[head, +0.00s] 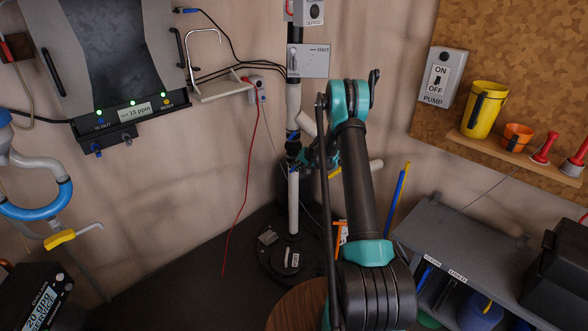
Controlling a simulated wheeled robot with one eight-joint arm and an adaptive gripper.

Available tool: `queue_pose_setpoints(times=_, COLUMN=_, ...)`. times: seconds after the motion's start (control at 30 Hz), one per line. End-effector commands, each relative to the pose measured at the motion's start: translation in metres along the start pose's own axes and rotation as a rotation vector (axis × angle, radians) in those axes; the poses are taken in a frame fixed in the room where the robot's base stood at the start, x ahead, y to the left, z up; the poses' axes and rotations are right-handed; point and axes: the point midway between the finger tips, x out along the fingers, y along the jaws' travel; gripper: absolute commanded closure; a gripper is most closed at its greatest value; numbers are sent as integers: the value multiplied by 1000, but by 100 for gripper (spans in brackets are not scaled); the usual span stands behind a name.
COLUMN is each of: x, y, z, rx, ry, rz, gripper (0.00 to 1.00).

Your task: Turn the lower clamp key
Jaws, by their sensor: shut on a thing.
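A vertical stand pole (293,200) rises from a round dark base in the middle of the head view. A dark lower clamp (292,146) with small blue parts sits on the pole, beside a short white tube. My gripper (304,158) reaches the pole from the right at clamp height. It is shut at the clamp, on what appears to be the lower clamp key. The key itself is too small and too covered by the gripper to make out, so its angle cannot be told. My arm hides the area just right of the clamp.
A panel marked SHUT and OPEN (308,61) is higher on the pole. A red cable (240,190) hangs left of it. A grey furnace-like unit (105,45) is at left. A grey shelf unit (470,245) stands at right, below a pump switch (443,77) and a yellow jug (484,109).

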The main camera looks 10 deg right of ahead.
Motion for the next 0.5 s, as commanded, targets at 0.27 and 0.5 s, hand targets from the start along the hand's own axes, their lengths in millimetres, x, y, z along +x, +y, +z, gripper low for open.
queue_pose_setpoints(times=0.27, x=0, y=0, z=0, rx=3, ry=0, rz=-8, gripper=100)
queue_pose_setpoints(times=0.5, x=0, y=0, z=0, rx=3, ry=-1, rz=-7, gripper=78)
